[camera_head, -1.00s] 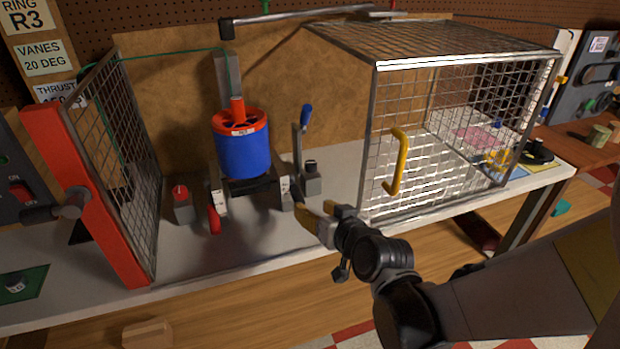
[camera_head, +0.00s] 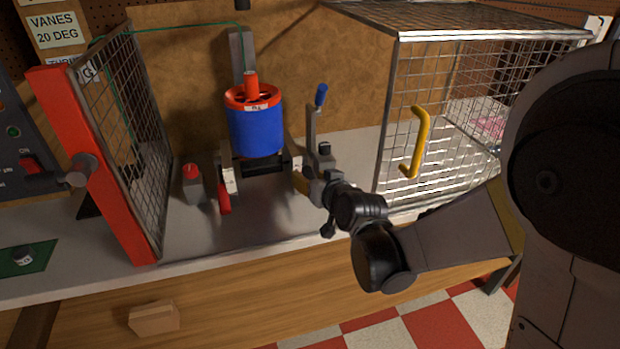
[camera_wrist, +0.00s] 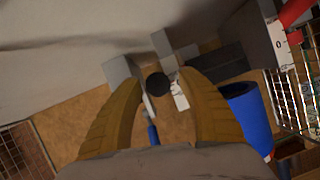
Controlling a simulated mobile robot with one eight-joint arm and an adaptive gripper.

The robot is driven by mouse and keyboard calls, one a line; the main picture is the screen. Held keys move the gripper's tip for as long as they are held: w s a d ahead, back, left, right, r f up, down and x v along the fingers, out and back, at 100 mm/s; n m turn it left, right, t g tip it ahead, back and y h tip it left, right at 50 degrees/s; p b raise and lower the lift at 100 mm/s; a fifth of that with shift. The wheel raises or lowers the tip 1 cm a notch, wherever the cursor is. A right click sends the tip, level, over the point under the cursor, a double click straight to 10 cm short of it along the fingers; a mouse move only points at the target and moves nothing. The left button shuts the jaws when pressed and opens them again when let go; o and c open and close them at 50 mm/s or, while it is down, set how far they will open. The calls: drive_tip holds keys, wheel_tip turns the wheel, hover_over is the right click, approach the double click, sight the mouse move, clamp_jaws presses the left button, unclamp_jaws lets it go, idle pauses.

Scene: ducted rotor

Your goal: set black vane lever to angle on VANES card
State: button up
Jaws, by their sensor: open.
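The VANES card (camera_head: 56,31) reads 20 DEG, at upper left in the head view. The blue ducted rotor (camera_head: 256,130) with its red top stands on a bracket on the bench. My gripper (camera_head: 312,184) is just right of the rotor stand, at the right-hand support. In the wrist view my gripper (camera_wrist: 160,95) is open, with a dark round end, apparently the black vane lever (camera_wrist: 158,84), between its yellow fingers. I cannot tell whether they touch it. A white scale plate (camera_wrist: 181,97) is beside it. In the head view my gripper hides the lever.
A red lever (camera_head: 224,196) hangs at the left support. A red-knobbed block (camera_head: 193,182) stands left of it. A blue-handled crank (camera_head: 321,96) rises behind my gripper. A mesh cage with a yellow handle (camera_head: 423,140) is at right; a red-framed mesh panel (camera_head: 95,165) is at left.

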clamp_jaws()
drive_tip(key=shift+w+f, duration=0.1)
drive_tip(key=shift+f, duration=0.8)
unclamp_jaws()
drive_tip(key=shift+w+f, duration=0.1)
drive_tip(key=shift+f, duration=0.05)
drive_tip(key=v, duration=1.2)
